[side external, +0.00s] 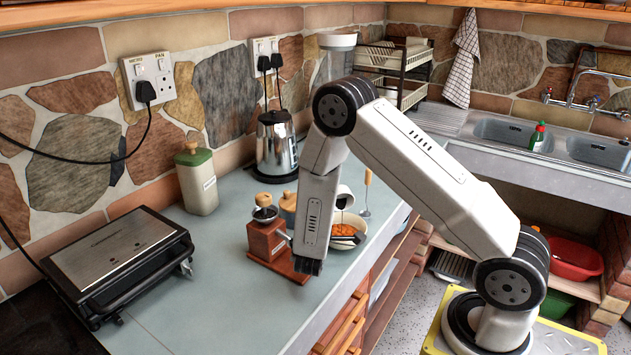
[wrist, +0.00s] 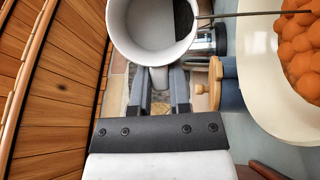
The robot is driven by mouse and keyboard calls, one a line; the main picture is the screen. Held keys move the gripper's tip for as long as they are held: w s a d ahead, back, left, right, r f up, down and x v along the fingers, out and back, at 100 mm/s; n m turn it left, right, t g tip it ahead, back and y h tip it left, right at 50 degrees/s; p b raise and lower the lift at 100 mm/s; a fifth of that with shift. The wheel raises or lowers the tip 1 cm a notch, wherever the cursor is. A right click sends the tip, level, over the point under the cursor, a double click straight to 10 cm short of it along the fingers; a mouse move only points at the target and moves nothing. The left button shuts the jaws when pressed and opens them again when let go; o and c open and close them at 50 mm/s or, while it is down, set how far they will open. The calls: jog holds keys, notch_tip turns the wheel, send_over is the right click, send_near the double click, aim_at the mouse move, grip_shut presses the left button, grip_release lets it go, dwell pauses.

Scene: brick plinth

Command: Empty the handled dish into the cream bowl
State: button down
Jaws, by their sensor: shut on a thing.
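The white handled dish (wrist: 150,58) is at the top of the wrist view, mouth toward the camera and tilted; the part of its inside that shows is bare and grey. My gripper (wrist: 161,82) is shut on its handle. A dark patch shows at the dish's right inner edge; I cannot tell what it is. In the side view the dish (side external: 345,194) shows just right of my arm link, above the counter, and my fingers are hidden. The cream bowl (side external: 358,257) stands below it, holding orange pieces (side external: 342,230) and something dark. The bowl also shows in the wrist view (wrist: 258,110).
A wooden coffee grinder (side external: 266,238) stands left of the bowl. A blue jar with a wooden lid (side external: 288,208), a kettle (side external: 276,145) and a whisk (side external: 367,180) are close behind. A sandwich press (side external: 120,255) is at left. The front counter is clear.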

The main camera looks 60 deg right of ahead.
jog(key=shift+s+a+m+h, duration=0.15)
jog(key=shift+m+h, duration=0.15)
jog(key=shift+h, duration=0.3)
dwell(0.8)
jog(key=shift+w+d+r+n+y, duration=0.2)
jog(key=shift+n+y, duration=0.2)
jog(key=shift+y, duration=0.4)
jog(key=shift+w+d+f+n+g+y, duration=0.1)
jog(key=shift+f+n+g+y, duration=0.2)
jog(key=shift+f+y, duration=0.4)
jog(key=shift+f, duration=0.2)
jog(key=shift+w+d, duration=0.1)
jog(key=shift+w+d+f+n+g+y, duration=0.1)
jog(key=shift+n+g+y, duration=0.2)
jog(key=shift+y, duration=0.4)
jog(key=shift+w+d+r+n+g+y, duration=0.1)
jog(key=shift+w+d+n+g+y, duration=0.35)
jog(key=shift+y, duration=0.3)
jog(key=shift+w+d+r+n+g+y, duration=0.1)
jog(key=shift+w+d+n+g+y, duration=0.15)
jog(key=shift+g+y, duration=0.45)
jog(key=shift+w+d+r+n+g+y, duration=0.1)
jog(key=shift+w+d+n+g+y, duration=0.25)
jog(key=shift+y, duration=0.5)
